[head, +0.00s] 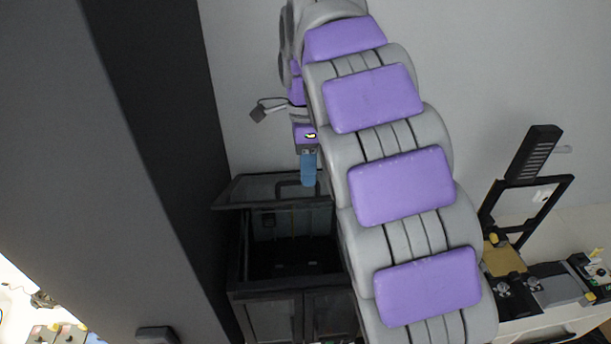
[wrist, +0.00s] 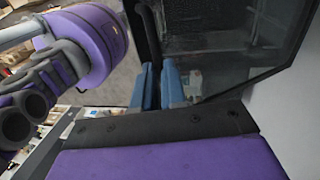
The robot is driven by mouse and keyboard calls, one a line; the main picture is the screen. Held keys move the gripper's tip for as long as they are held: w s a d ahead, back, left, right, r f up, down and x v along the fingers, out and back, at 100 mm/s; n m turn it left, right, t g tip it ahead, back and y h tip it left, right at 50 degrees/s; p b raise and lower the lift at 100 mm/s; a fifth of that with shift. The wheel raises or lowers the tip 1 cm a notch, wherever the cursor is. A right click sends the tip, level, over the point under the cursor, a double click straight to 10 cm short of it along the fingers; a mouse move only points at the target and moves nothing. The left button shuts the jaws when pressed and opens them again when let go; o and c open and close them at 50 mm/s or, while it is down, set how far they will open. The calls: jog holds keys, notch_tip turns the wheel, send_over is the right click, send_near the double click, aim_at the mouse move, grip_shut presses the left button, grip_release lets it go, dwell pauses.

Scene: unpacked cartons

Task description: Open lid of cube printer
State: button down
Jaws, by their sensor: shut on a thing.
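The cube printer (head: 238,270) is a dark box below and behind my arm in the head view, with its black interior showing. Its lid (head: 250,190), a dark-framed panel, is raised off the box and tilted at the far side. A dark handle (head: 283,184) stands on the lid. My gripper (head: 309,180) has blue fingers at this handle. In the wrist view my gripper (wrist: 158,88) is shut on the black handle bar (wrist: 148,35), with the glassy lid (wrist: 225,50) to the right. My arm hides the printer's right part.
A dark upright frame machine (head: 525,200) stands on a light bench at the right. A grey block and a small device with a green board (head: 597,272) are beside it. A dark panel (head: 165,130) runs down the left. A pale wall is behind.

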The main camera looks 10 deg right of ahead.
jog(key=c, duration=1.6)
grip_release()
jog(key=shift+w+d+f, duration=0.1)
jog(key=shift+w+f, duration=0.1)
jog(key=shift+w, duration=0.1)
jog(key=shift+c, duration=0.2)
jog(key=shift+o, duration=0.8)
jog(key=shift+w+f, duration=0.2)
jog(key=shift+w, duration=0.3)
jog(key=o, duration=0.3)
jog(key=shift+w, duration=0.35)
jog(key=shift+s+r, duration=0.1)
jog(key=shift+s, duration=0.2)
jog(key=shift+s, duration=0.15)
